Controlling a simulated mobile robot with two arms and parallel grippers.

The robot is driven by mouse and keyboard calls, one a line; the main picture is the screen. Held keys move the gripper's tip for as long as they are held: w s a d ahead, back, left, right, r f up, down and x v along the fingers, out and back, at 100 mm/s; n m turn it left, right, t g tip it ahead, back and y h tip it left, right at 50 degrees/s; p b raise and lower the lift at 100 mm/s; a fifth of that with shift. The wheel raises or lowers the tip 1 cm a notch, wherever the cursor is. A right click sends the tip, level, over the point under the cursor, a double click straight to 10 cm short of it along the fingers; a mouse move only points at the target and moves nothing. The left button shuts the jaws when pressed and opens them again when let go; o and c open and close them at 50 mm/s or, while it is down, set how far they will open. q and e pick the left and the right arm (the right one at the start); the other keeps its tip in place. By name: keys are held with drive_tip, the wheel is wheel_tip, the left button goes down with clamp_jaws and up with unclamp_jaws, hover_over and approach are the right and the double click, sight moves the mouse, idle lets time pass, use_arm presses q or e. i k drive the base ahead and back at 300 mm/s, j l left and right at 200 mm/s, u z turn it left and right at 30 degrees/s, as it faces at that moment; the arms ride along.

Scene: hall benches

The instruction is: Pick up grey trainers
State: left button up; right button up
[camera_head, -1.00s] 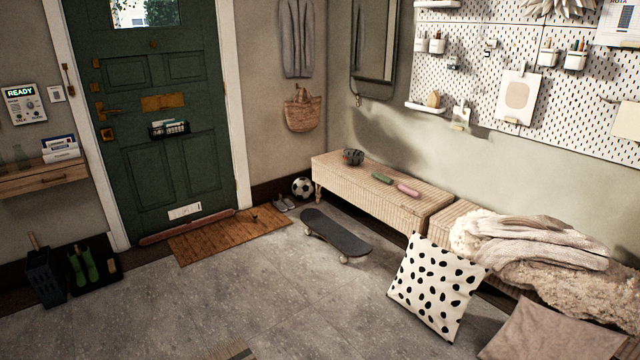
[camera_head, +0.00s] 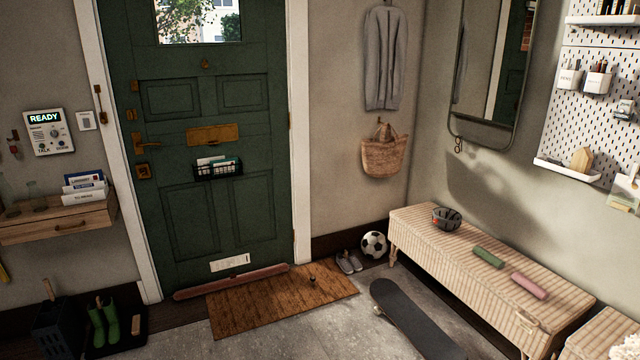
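The grey trainers (camera_head: 349,262) are a small pair standing side by side on the floor. They are against the dark skirting board, right of the doormat's far corner and left of the football. Light soles or toes show, but they are too small for more detail. Neither of my grippers shows in the head view.
A skateboard (camera_head: 412,318) lies on the floor in front of the trainers. The doormat (camera_head: 282,299) lies flat before the green door (camera_head: 208,130). Grey floor (camera_head: 345,335) is bare between mat and skateboard.

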sight(349, 260)
drive_tip(key=i+j+u, duration=0.2)
drive_tip(key=i, duration=1.05)
drive_tip(key=i+l+u, duration=0.15)
drive_tip(key=i, duration=1.05)
